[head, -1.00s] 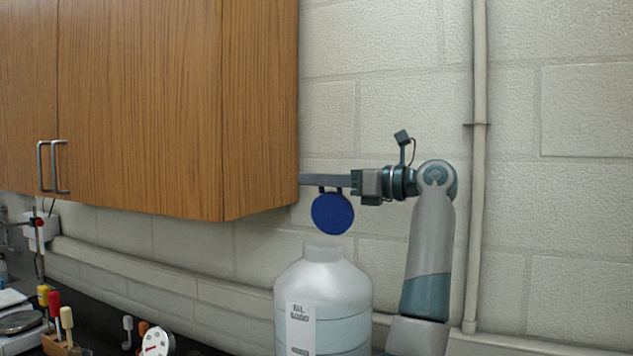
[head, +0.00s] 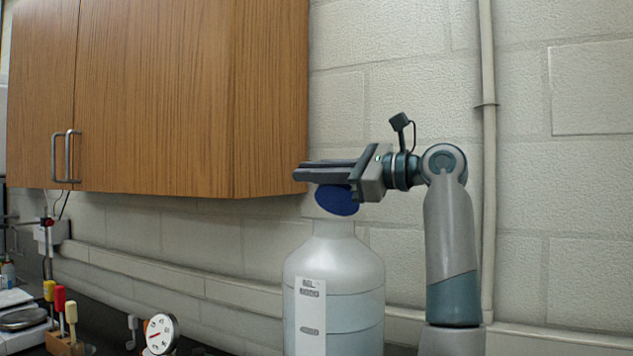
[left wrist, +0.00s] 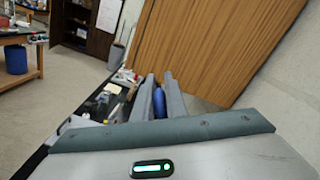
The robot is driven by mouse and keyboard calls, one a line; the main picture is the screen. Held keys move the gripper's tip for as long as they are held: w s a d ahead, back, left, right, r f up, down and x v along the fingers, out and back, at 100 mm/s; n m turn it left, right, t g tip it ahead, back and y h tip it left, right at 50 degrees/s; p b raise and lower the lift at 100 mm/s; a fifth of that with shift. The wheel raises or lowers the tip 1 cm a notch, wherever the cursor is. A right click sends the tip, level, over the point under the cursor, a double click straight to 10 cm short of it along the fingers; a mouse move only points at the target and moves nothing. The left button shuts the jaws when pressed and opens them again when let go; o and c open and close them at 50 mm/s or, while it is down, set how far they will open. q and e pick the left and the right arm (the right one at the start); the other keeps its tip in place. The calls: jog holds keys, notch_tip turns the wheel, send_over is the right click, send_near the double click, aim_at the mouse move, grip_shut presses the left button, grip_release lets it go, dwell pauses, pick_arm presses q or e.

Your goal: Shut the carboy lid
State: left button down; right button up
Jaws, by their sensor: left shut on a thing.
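The carboy (head: 333,275) is a large translucent bottle with a white label, standing upright in the head view. Its neck (head: 333,228) points up. The blue round lid (head: 337,200) is tilted just above the neck; I cannot tell whether its edge touches it. My left gripper (head: 300,171) reaches in from the right above the carboy and is shut on the lid, which hangs below the fingers. In the left wrist view the fingers (left wrist: 159,78) lie close together with the blue lid (left wrist: 159,103) between them. My right gripper is not in view.
A wooden wall cabinet (head: 165,95) hangs close to the fingertips at the left. A pipe (head: 488,150) runs up the block wall at the right. A dial gauge (head: 160,334), screwdrivers in a block (head: 65,340) and a scale (head: 22,318) sit on the dark bench.

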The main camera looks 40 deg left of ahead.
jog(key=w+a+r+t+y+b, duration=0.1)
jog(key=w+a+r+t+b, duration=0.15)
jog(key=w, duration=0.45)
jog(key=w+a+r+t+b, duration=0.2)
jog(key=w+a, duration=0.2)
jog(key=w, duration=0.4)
pick_arm(q)
jog(key=s+f+n+b, duration=0.1)
jog(key=f+n, duration=0.1)
jog(key=s+f+n+b, duration=0.1)
jog(key=f+n, duration=0.2)
jog(key=s+d+f+n+b, duration=0.1)
jog(key=f+n, duration=0.1)
jog(key=shift+s+d+f+n+b, duration=0.1)
jog(key=shift+s+f+n+b, duration=0.05)
jog(key=shift+s+n+b, duration=0.2)
jog(key=shift+s+f+b, duration=0.15)
jog(key=shift+f+b, duration=0.45)
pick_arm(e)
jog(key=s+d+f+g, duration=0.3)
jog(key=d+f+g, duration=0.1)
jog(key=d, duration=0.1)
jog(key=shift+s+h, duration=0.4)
pick_arm(q)
jog(key=shift+f, duration=0.1)
jog(key=c, duration=1.9)
grip_release()
jog(key=shift+o, duration=0.3)
jog(key=shift+d, duration=0.15)
